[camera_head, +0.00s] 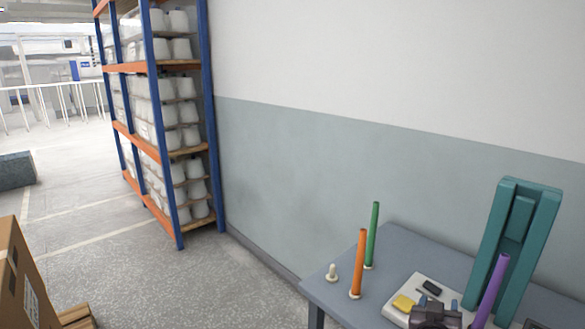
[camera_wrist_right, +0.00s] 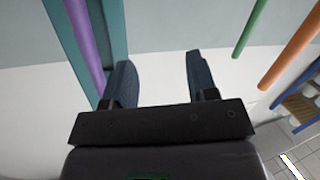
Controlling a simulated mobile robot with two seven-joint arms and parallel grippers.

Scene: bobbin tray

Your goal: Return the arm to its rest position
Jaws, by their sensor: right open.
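My right gripper (camera_head: 437,304) shows at the bottom of the head view, in front of a white board or tray (camera_head: 431,281). In the right wrist view its two dark fingers (camera_wrist_right: 161,75) are apart with nothing between them. A purple rod-like bobbin (camera_head: 490,291) stands just right of the gripper. An orange bobbin (camera_head: 358,263) and a green bobbin (camera_head: 373,235) stand upright at the left of the grey table (camera_head: 388,244). A short pale peg (camera_head: 332,273) beside them is bare. My left gripper is not in view.
A tall teal frame (camera_head: 541,232) stands at the table's right, close behind the purple bobbin. A yellow block (camera_head: 403,303) and a small dark item (camera_head: 432,287) lie on the white board. A blue-orange shelf (camera_head: 206,110) with white cones stands far left. Open floor lies between.

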